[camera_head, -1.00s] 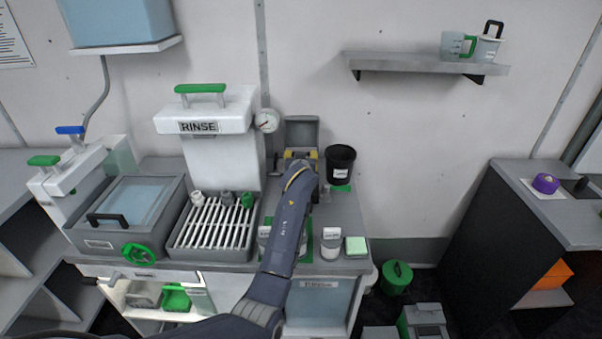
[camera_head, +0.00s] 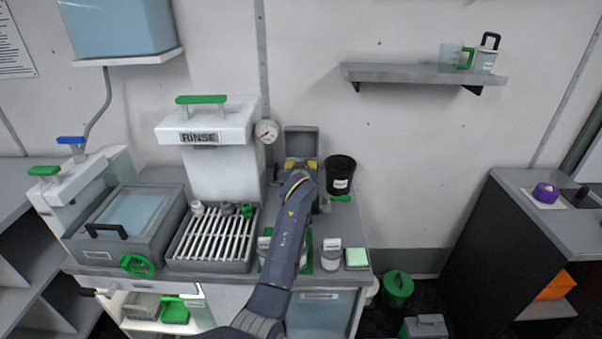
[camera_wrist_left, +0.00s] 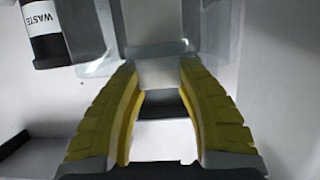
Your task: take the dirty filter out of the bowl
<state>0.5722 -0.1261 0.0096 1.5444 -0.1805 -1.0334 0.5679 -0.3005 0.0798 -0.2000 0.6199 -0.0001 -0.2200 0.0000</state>
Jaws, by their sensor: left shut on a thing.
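My left gripper (camera_head: 300,165) reaches up to the grey open-lidded box (camera_head: 301,140) at the back of the bench. In the left wrist view its yellow fingers (camera_wrist_left: 160,75) are closed on a pale grey block, the filter (camera_wrist_left: 157,78), between their tips. Clear, glassy walls (camera_wrist_left: 90,45) stand on both sides of it and look like the bowl. I cannot tell how far the filter sits inside them. My arm hides much of this spot in the head view. My right gripper is not in view.
A black waste bin (camera_head: 340,176) stands just right of the box and also shows in the left wrist view (camera_wrist_left: 45,35). A rinse unit (camera_head: 212,130) and slatted rack (camera_head: 210,238) are to the left.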

